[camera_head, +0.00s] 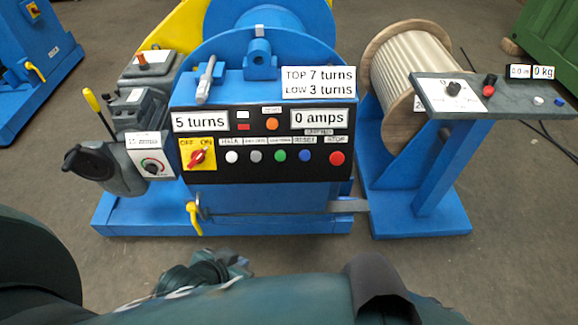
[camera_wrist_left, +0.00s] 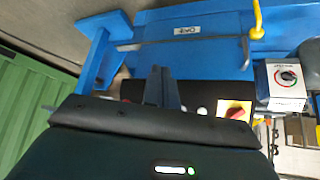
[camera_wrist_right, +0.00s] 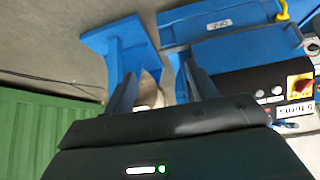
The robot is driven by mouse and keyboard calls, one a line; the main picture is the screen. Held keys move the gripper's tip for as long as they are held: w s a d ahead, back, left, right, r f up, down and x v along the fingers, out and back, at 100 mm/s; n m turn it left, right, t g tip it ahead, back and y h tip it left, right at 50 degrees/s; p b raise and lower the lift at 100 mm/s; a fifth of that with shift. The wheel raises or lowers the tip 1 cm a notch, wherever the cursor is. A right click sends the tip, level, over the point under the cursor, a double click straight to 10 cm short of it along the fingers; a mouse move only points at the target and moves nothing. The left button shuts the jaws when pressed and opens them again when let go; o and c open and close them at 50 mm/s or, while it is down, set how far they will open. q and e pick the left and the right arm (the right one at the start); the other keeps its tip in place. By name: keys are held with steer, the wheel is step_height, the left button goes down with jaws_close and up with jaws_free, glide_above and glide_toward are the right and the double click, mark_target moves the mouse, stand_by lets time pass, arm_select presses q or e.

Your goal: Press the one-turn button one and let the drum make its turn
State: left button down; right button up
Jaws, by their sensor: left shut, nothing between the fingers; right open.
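The black control panel (camera_head: 262,172) faces me on the blue winch. Its button row has a white button (camera_head: 232,156), a grey button (camera_head: 257,155), a green button (camera_head: 280,155), a blue button (camera_head: 305,155) and a red stop button (camera_head: 337,158). The small labels are too blurred to tell which is one-turn. The turns display (camera_head: 201,121) reads 5 turns. The blue drum (camera_head: 275,15) is at the top. My left gripper (camera_wrist_left: 163,78) is shut and empty in front of the panel. My right gripper (camera_wrist_right: 163,85) is open and empty.
A yellow and red OFF/ON switch (camera_head: 198,155) sits left of the buttons. The amps display (camera_head: 319,118) reads 0 amps. A rope reel (camera_head: 402,70) and a grey-topped stand (camera_head: 480,97) are at the right. Yellow-handled levers (camera_head: 193,217) stick out at left. Floor is clear in front.

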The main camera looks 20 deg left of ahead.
arm_select(q)
step_height(320, 180, down, 6)
steer(key=w+d+n+h+b, duration=0.1)
steer(key=d+b, duration=0.1)
steer(key=b, duration=0.7)
arm_select(e)
step_height(320, 180, down, 6)
steer(key=s+d+g, duration=0.1)
steer(key=s, duration=0.1)
arm_select(q)
steer(key=w+d+r+n+t+h+b, duration=0.2)
steer(key=w+d+h, duration=0.2)
steer(key=w, duration=0.2)
steer(key=w+a+r+n+t, duration=0.2)
steer(key=w+r+n+t, duration=0.1)
steer(key=w+n, duration=0.3)
steer(key=w+a+r+n+t, duration=0.1)
steer(key=w+r+n+t, duration=0.3)
steer(key=w+n, duration=0.3)
steer(key=shift+w+a+r+t+p, duration=0.35)
steer(key=shift+w+t, duration=0.25)
steer(key=shift+t, duration=0.3)
arm_select(e)
steer(key=w+a+r+t+y, duration=0.2)
steer(key=a+r+t+y, duration=0.1)
steer(key=r+t, duration=0.4)
steer(key=shift+w+a+r+t, duration=0.2)
steer(key=shift+w+a+t, duration=0.2)
steer(key=shift+a+t, duration=0.25)
